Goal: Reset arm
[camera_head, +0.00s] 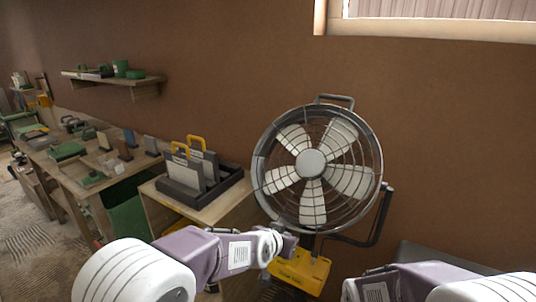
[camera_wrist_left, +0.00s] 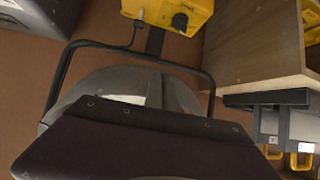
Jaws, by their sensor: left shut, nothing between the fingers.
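My left arm (camera_head: 240,252) comes in from the lower left of the head view. Its gripper (camera_head: 287,243) is small and dark there, shut and empty, in front of the lower part of a large caged fan (camera_head: 311,163) and just above the fan's yellow base (camera_head: 300,272). I cannot tell whether it touches the fan. In the left wrist view the yellow base (camera_wrist_left: 168,14) with a black knob shows at the top, and a dark part of my own wrist fills the bottom. My right arm (camera_head: 400,285) shows at the lower right; its gripper is out of view.
Left of the fan, a wooden table (camera_head: 215,211) bears a dark tray (camera_head: 220,190) with upright boards and yellow handles. A longer workbench (camera_head: 70,165) with tools runs along the left wall. A shelf (camera_head: 110,80) hangs above it. The brown wall stands close behind the fan.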

